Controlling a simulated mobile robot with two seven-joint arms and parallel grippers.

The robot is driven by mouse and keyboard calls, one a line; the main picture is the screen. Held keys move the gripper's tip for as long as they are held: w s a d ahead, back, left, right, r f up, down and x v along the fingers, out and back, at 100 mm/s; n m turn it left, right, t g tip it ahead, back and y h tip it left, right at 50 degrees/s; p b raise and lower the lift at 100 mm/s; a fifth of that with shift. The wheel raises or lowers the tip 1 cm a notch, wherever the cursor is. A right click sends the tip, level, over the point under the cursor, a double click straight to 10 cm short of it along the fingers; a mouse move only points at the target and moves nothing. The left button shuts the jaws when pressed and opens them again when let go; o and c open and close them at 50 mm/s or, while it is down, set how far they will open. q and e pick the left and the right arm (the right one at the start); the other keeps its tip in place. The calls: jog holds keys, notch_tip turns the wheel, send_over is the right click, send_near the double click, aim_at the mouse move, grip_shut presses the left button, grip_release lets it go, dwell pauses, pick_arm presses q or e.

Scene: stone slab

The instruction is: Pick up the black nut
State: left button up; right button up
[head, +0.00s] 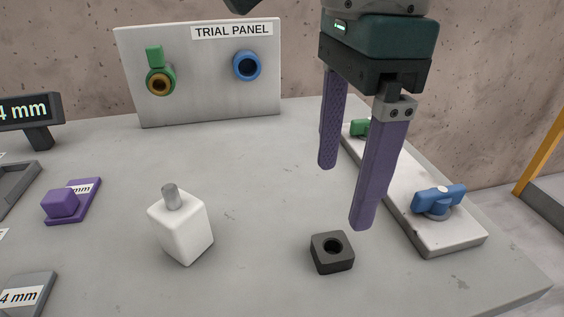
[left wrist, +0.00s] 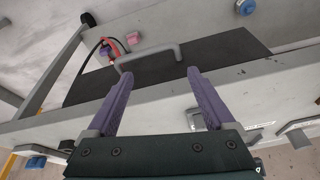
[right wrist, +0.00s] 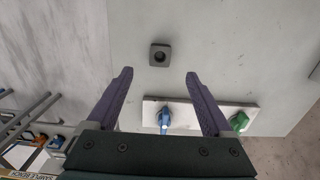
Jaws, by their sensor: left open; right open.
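The black nut (head: 332,253) is a dark square block with a round hole, lying flat on the grey stone slab near its front edge. It also shows in the right wrist view (right wrist: 160,55), beyond and between the fingertips. My right gripper (head: 345,197) is open and empty, above the slab and a little behind and above the nut, not touching it. My left gripper (left wrist: 159,78) is open and empty in the left wrist view, away from the nut. In the head view, only a dark piece at the top edge may belong to it.
A white bottle-like block (head: 180,228) with a grey stub stands left of the nut. A white plate (head: 410,205) with blue (head: 438,198) and green handles lies to the right. The trial panel (head: 200,85) stands behind. A purple block (head: 62,204) sits left. The slab's middle is clear.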

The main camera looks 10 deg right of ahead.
aim_at(334, 238)
jog(key=f, duration=0.3)
jog(key=shift+d+f, duration=0.2)
jog(key=shift+f, duration=0.2)
notch_tip(334, 238, down, 6)
jog(key=shift+a+r, duration=0.1)
jog(key=shift+c, duration=0.2)
grip_shut()
